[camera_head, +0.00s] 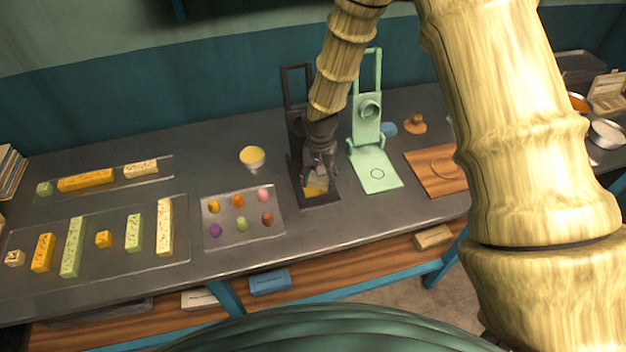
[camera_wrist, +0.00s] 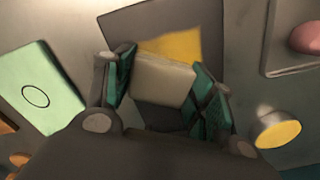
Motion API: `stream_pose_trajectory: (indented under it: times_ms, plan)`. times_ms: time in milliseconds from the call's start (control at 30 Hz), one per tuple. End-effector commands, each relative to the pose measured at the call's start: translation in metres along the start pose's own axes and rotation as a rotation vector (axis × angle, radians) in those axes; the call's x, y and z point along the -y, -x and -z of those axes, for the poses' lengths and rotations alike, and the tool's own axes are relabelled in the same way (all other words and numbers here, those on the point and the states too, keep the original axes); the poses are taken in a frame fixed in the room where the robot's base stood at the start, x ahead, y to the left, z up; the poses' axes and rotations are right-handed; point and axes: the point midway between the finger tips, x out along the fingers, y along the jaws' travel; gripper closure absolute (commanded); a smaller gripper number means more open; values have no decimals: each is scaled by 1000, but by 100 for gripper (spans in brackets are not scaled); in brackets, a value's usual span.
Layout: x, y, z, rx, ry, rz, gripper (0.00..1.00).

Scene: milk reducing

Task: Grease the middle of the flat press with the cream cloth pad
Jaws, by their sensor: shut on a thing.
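My gripper (camera_head: 319,168) is over the dark press (camera_head: 298,185), with its fingers pointing down at the base plate. In the wrist view my gripper (camera_wrist: 164,75) is shut on the cream cloth pad (camera_wrist: 160,80), a pale block between the green-lined fingers. The dark plate (camera_wrist: 195,15) lies beyond the pad, with a yellow patch (camera_wrist: 172,46) on it. The patch also shows in the head view (camera_head: 314,190). The pad covers part of the patch; I cannot tell whether it touches the plate. The press's raised lid is partly hidden by my arm.
A mint-green press (camera_head: 384,176) with a ring mark stands just right. A cup with yellow content (camera_head: 252,160) is to the left, behind a tray (camera_head: 275,230) of small coloured pieces. Trays of bars lie farther left. A wooden board (camera_head: 425,178) is at right.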

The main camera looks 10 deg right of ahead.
Motion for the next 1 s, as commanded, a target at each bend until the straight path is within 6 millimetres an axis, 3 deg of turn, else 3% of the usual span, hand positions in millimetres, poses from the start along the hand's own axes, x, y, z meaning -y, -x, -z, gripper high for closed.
stream_pose_trajectory:
  times_ms: [333,1000]
  plan:
    - [-15,1,9,0,10,1,68]
    - [21,0,-17,-1,-11,-1,68]
